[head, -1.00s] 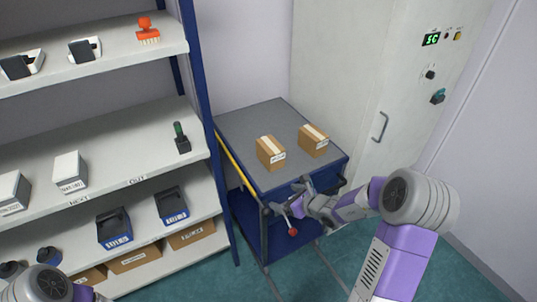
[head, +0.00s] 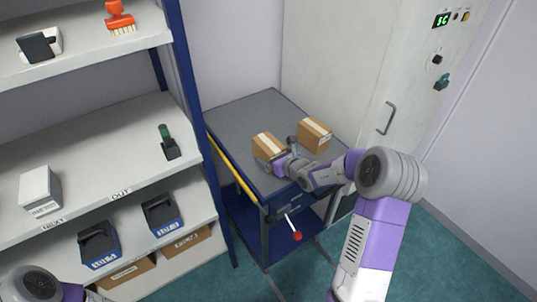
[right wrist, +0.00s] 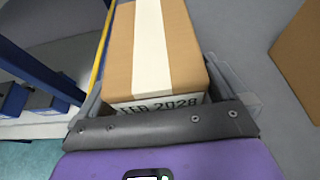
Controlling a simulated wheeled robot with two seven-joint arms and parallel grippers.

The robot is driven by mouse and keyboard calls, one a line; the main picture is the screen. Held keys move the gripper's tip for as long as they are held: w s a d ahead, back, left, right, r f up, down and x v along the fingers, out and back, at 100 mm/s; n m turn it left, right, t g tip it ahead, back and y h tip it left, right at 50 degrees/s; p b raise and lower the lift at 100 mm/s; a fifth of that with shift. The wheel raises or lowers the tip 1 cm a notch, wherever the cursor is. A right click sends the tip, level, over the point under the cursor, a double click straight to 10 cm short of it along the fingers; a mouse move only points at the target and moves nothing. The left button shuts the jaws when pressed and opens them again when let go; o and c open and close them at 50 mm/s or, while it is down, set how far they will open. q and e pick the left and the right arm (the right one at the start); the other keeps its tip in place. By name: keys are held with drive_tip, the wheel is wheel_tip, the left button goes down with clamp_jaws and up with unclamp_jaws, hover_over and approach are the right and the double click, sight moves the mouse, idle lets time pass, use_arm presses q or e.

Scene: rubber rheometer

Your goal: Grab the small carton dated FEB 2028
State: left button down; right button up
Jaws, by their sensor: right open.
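A small brown carton (head: 267,146) with a pale tape strip stands on the cart's grey top, near its front. In the right wrist view the same carton (right wrist: 150,50) has a white label reading FEB 2028. My right gripper (right wrist: 163,82) is open, with one finger on each side of this carton; whether they touch it I cannot tell. In the head view my right gripper (head: 277,164) is at the carton's near face and partly hides it. My left arm shows only at the lower left corner; its gripper is out of view.
A second carton (head: 314,134) stands just right on the cart (head: 235,118); its edge shows in the wrist view (right wrist: 302,60). A yellow rail runs along the cart's left side. A shelf rack (head: 110,150) stands left, a grey cabinet (head: 350,60) behind. The cart's back is clear.

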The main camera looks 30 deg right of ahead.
drive_tip(key=shift+w+f, duration=0.2)
drive_tip(key=shift+w, duration=0.25)
drive_tip(key=c, duration=1.2)
drive_tip(key=shift+r, duration=0.15)
drive_tip(key=shift+c, duration=0.5)
